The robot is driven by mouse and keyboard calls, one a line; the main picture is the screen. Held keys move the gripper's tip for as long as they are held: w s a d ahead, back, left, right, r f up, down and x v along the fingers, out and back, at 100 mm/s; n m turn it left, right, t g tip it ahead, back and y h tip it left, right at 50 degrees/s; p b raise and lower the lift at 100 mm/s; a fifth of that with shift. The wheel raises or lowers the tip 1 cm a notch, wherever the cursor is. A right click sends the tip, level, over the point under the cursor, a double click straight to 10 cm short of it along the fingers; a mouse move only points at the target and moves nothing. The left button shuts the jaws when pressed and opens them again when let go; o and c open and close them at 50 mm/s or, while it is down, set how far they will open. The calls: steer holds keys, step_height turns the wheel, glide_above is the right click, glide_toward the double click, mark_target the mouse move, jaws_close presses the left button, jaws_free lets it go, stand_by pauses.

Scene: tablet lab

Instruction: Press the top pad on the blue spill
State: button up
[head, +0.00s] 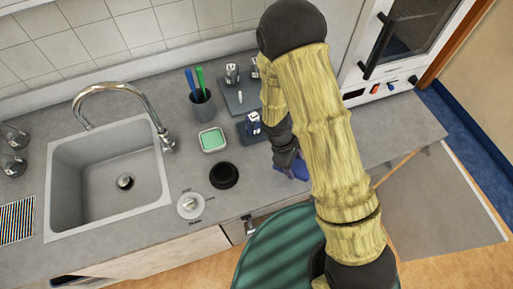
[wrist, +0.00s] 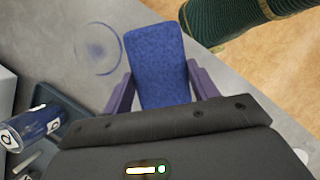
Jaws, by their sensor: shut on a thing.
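My gripper (wrist: 158,90) is shut on a blue rectangular pad (wrist: 157,62), with one purple finger at each side of it. In the head view the pad (head: 298,170) shows as a bit of blue beside my arm, over the counter near its front edge. I cannot tell the pad's height above the counter. The spill is not visible in the head view, where my arm covers part of the counter.
A green-filled dish (head: 212,140), black round object (head: 223,175), pen cup (head: 203,108) and sink (head: 60,160) lie farther left.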

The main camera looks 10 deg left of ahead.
steer(key=shift+w+r+p, duration=0.15)
steer(key=shift+r+p, duration=0.7)
steer(key=shift+r, duration=0.45)
steer(key=shift+a, duration=0.1)
steer(key=shift+s, duration=0.2)
